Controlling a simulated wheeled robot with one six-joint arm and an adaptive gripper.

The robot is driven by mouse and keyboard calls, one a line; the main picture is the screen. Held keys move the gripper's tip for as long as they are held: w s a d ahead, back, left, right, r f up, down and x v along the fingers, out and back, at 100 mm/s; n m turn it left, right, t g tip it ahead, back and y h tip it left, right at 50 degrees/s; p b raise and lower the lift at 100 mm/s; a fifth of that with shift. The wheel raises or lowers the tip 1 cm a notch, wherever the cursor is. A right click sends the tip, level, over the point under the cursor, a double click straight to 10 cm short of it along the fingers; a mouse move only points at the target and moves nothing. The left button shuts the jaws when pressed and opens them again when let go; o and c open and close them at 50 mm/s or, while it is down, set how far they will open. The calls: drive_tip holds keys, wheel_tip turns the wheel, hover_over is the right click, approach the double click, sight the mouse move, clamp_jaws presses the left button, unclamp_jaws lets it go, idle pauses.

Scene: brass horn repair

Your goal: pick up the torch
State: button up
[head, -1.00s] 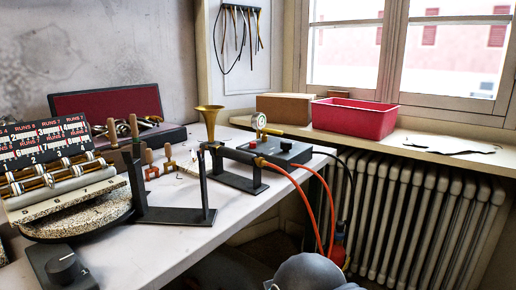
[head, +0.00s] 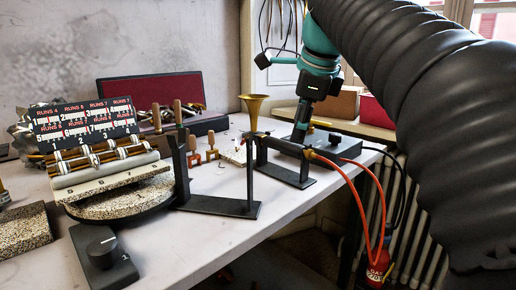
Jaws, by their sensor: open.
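The torch (head: 280,145) has a dark, slim body with a brass fitting at its right end, where the red hoses (head: 345,173) join. It lies across the black stand (head: 295,180) near the right part of the bench. My gripper (head: 298,138) is open and points down just above the torch, near its hose end. The fingertips are small and dark against the torch and the box behind, so I cannot tell whether they touch or straddle it.
A brass horn bell (head: 253,110) stands upright left of the torch, by a black bracket (head: 225,206). A dark box (head: 340,148) sits behind. A turntable (head: 120,205) with tubes and a knob box (head: 103,258) are at left. A red cylinder (head: 379,270) is below the bench edge.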

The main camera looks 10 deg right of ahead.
sight(286, 142)
drive_tip(key=w+r+m, duration=0.4)
drive_tip(key=m, duration=0.2)
drive_tip(key=b+x, duration=0.5)
drive_tip(key=x, duration=0.8)
drive_tip(key=shift+d+f, duration=0.1)
drive_tip(key=shift+f, duration=0.35)
drive_tip(key=shift+r, duration=0.1)
clamp_jaws()
